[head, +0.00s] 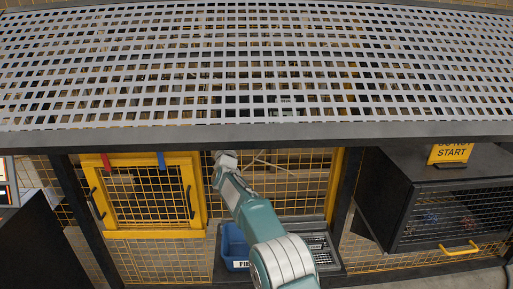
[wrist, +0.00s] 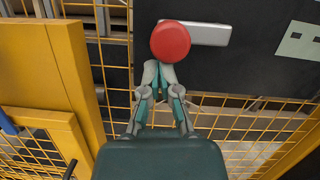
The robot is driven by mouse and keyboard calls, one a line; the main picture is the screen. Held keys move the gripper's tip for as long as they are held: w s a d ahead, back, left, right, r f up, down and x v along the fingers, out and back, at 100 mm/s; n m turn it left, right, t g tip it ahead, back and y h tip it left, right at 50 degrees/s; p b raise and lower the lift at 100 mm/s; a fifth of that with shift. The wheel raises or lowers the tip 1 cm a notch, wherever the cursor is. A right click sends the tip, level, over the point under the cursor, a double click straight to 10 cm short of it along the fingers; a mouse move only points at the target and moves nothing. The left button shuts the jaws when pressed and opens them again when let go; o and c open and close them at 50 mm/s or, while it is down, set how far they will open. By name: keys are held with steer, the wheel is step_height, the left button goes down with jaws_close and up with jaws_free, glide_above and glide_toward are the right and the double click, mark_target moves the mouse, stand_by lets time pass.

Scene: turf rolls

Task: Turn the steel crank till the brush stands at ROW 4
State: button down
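The crank shows in the wrist view as a pale steel arm (wrist: 208,33) with a round red knob (wrist: 170,41) at its left end. It lies level in front of a dark panel. My gripper (wrist: 158,74) is just below the knob, its fingertips drawn together with no clear gap and nothing seen between them. I cannot tell whether the tips touch the knob. In the head view my gripper (head: 225,160) is under the bench's front edge, and the crank cannot be made out there. The brush and the row marks are not visible in either view.
A perforated grey bench top (head: 250,70) overhangs my arm. A yellow mesh door (head: 195,205) stands left of it. A blue bin (head: 234,240) sits below my arm. A dark cabinet (head: 400,190) with a yellow sign (head: 450,153) stands at right.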

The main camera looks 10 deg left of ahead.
steer(key=w+d+r+m+h, duration=0.1)
steer(key=d+r+m+h, duration=0.2)
steer(key=r+m, duration=0.6)
steer(key=shift+r+m+h, duration=0.3)
steer(key=shift+m+h, duration=0.2)
steer(key=shift+m, duration=0.7)
stand_by(0.6)
